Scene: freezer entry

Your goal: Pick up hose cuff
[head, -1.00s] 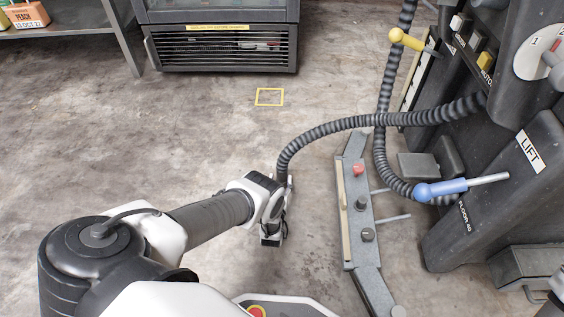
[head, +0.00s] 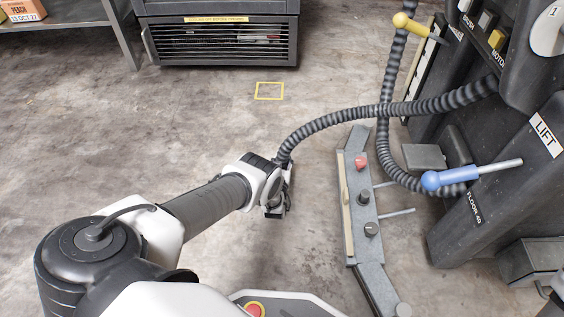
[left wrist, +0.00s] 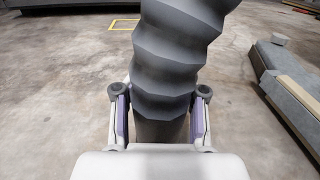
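A black ribbed hose (head: 335,119) arches from the dark machine at the right to my left gripper (head: 275,208). Its lower end, the hose cuff (left wrist: 160,131), shows in the left wrist view as a smooth grey-brown sleeve below the ribs. The two fingers of my left gripper (left wrist: 160,108) stand on either side of the cuff. Narrow gaps seem to show between the purple pads and the cuff, so the gripper looks open around it. In the head view the cuff is hidden by the gripper. My right gripper is not in view.
A grey floor unit with knobs (head: 360,215) stands just right of my left gripper. The machine with a blue-handled lever (head: 445,179) fills the right side. A cabinet (head: 220,40) and a shelf (head: 70,20) stand at the back. The floor at left is clear.

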